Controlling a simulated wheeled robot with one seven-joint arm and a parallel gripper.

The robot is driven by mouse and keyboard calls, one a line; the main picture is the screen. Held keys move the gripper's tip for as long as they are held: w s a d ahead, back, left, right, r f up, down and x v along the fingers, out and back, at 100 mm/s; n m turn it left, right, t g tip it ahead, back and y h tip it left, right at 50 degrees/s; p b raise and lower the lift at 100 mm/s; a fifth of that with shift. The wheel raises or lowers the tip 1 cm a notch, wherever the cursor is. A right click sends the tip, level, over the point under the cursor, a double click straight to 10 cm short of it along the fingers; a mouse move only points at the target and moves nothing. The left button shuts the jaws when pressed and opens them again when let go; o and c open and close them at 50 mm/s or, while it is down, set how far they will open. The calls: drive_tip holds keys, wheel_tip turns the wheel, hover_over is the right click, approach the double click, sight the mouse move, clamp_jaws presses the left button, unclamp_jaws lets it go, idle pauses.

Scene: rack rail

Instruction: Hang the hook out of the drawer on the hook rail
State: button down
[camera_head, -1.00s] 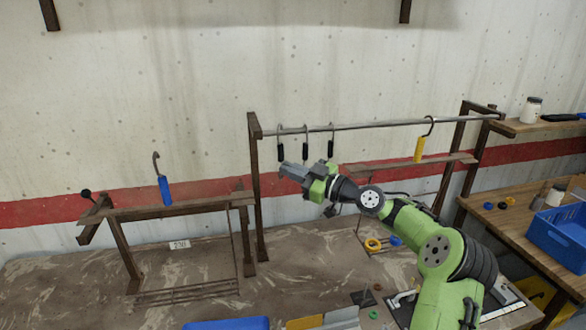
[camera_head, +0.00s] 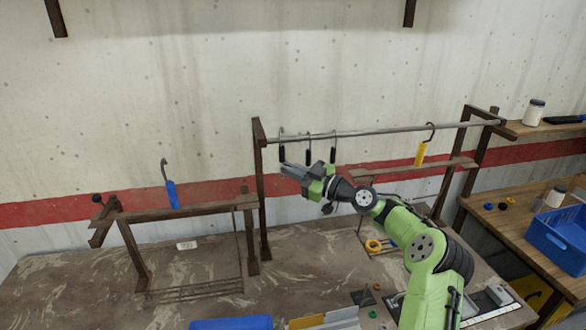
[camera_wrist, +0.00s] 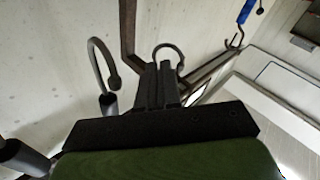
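The hook rail (camera_head: 380,131) is a grey bar on brown posts in front of the wall. At its left end hang dark-handled hooks (camera_head: 282,150), and a yellow-handled hook (camera_head: 420,153) hangs towards its right end. My gripper (camera_head: 286,168) points left just below and in front of the dark-handled hooks. In the wrist view its dark fingers (camera_wrist: 160,85) are close together. A grey hook curve (camera_wrist: 167,48) shows just beyond them; its handle is hidden, so I cannot tell whether they hold it. Another grey hook (camera_wrist: 100,65) shows to the left. No drawer is clearly identifiable.
A blue-handled hook (camera_head: 172,193) stands at the low brown frame (camera_head: 190,211) on the left. Brown posts (camera_head: 261,215) stand close to my gripper. A blue bin (camera_head: 555,235) and jars are on the right bench. The left tabletop is mostly clear.

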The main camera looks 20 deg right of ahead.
drive_tip(key=shift+w+f+b, duration=0.1)
drive_tip(key=shift+f+b, duration=0.6)
drive_tip(key=shift+b, duration=0.3)
drive_tip(key=shift+f, duration=0.1)
drive_tip(key=c, duration=1.2)
unclamp_jaws()
drive_tip(key=shift+c, duration=0.2)
